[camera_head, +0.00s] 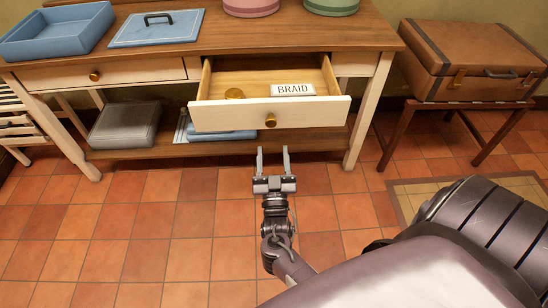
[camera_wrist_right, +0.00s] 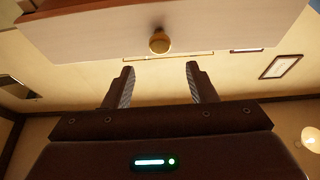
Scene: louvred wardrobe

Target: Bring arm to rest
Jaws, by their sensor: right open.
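My right gripper (camera_head: 273,162) is open and empty in the head view, with its two fingers apart. It is in front of and below the pulled-out drawer (camera_head: 202,116) of the wooden table. The right wrist view shows the open fingers (camera_wrist_right: 160,82) with nothing between them. The drawer's front (camera_wrist_right: 90,35) and its brass knob (camera_wrist_right: 160,42) appear beyond the fingertips there. The knob also shows in the head view (camera_head: 270,120), apart from the gripper. My left gripper is not in view.
The open drawer holds a "BRAID" label (camera_head: 293,89) and a round brass-coloured item (camera_head: 234,94). A blue tray (camera_head: 50,48) and blue lid (camera_head: 160,33) are on the table (camera_head: 300,35). A brown suitcase (camera_head: 470,65) rests on a stand at right. Tiled floor (camera_head: 130,240) is clear.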

